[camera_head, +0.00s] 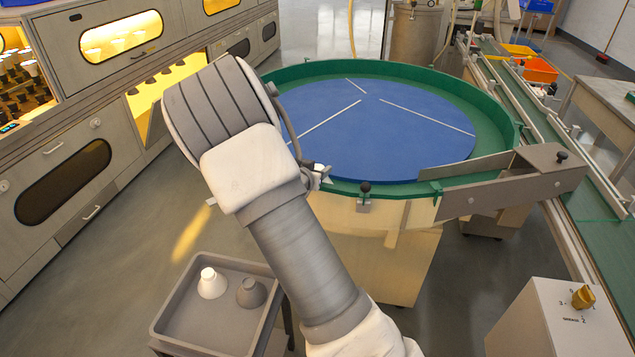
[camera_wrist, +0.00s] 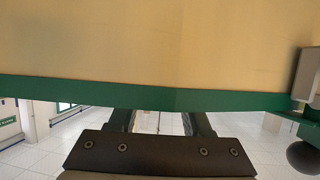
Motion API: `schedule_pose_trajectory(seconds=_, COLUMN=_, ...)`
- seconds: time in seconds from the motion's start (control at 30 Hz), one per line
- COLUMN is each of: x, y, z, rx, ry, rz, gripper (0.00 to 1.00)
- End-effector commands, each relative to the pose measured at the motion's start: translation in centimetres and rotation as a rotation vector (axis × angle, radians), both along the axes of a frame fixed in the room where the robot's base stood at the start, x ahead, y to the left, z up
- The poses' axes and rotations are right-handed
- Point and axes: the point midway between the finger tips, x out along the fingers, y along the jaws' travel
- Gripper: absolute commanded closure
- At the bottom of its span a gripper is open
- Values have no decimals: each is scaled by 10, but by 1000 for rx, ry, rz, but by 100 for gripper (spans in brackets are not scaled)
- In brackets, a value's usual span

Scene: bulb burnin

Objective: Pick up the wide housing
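Two cone-shaped housings stand upright in a grey tray (camera_head: 178,325) at the lower left of the head view. One is a white housing (camera_head: 211,284); to its right is a dark grey housing (camera_head: 251,292). I cannot tell for sure which is the wide one. My gripper (camera_wrist: 160,123) shows in the wrist view with its two fingers apart and nothing seen between them. It is close to the pale side and green rim of the round table, away from the tray. In the head view my arm hides most of it.
A round table with a blue disc (camera_head: 370,135) and green rim (camera_head: 505,105) fills the middle. A metal guide (camera_head: 510,185) leads towards a green conveyor (camera_head: 590,215) on the right. A control box (camera_head: 545,320) with a yellow knob stands lower right. Lit cabinets (camera_head: 60,175) line the left.

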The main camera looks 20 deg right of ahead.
Motion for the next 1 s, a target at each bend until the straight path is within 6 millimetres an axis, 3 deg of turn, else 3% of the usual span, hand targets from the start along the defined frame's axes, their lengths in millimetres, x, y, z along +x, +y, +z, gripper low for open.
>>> schedule_pose_trajectory(seconds=0.03, x=0, y=0, z=0, rx=0, ry=0, rz=0, gripper=62)
schedule_pose_trajectory(seconds=0.2, x=0, y=0, z=0, rx=0, ry=0, rz=0, gripper=92)
schedule_pose_trajectory(seconds=0.27, x=0, y=0, z=0, rx=0, ry=0, rz=0, gripper=100)
schedule_pose_trajectory(seconds=0.67, x=0, y=0, z=8, rx=-1, ry=-2, rz=0, gripper=100)
schedule_pose_trajectory(seconds=0.93, x=0, y=1, z=48, rx=1, ry=-4, rz=1, gripper=100)
schedule_pose_trajectory(seconds=1.0, x=-7, y=-16, z=52, rx=0, ry=-3, rz=-5, gripper=100)
